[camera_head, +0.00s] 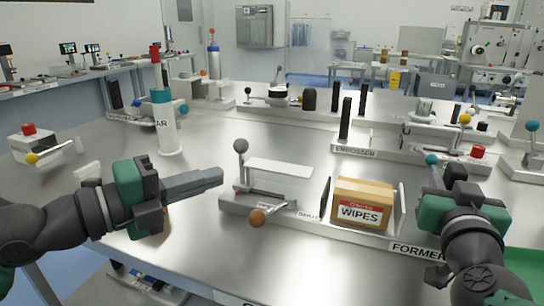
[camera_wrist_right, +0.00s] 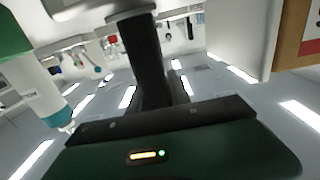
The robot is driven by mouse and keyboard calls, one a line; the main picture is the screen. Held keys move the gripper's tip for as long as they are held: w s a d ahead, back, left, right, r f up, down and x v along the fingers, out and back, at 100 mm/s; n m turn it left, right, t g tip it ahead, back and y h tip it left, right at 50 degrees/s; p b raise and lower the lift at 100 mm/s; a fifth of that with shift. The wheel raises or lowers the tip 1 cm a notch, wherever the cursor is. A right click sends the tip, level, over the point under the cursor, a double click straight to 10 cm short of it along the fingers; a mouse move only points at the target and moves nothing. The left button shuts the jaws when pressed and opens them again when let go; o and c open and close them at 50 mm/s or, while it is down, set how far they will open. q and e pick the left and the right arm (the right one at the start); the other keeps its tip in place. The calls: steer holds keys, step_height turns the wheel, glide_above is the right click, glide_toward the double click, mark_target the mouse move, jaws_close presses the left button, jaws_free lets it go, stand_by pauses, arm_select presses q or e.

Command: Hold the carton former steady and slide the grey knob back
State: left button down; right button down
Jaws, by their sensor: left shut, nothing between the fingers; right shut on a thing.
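The carton former (camera_head: 237,205) is a low pale metal base with a flat plate and upright panels, labelled FORMER. Its grey knob (camera_head: 240,146) stands upright on a stem at the left end. A brown knob (camera_head: 257,217) sticks out at the front. A WIPES carton (camera_head: 362,192) stands between the panels. My left gripper (camera_head: 220,177) is shut and empty, left of the grey knob and apart from it. My right gripper (camera_head: 438,183) is at the former's right end, shut on a pale part of it; its finger (camera_wrist_right: 145,60) meets that part, but the exact grip is unclear.
The embosser (camera_head: 360,152) stands behind the carton. A white column with a teal collar (camera_head: 166,130) stands at the back left. A red-button box (camera_head: 30,143) is at the far left. A teal knob (camera_head: 432,160) is close to my right gripper. The front middle table is clear.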

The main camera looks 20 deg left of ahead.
steer(key=shift+w+f+p, duration=0.1)
steer(key=shift+p, duration=0.35)
steer(key=c, duration=1.1)
jaws_free()
steer(key=shift+w, duration=0.15)
steer(key=shift+r, duration=0.4)
step_height(320, 180, up, 9)
steer(key=shift+a+r, duration=0.1)
steer(key=shift+r, duration=0.05)
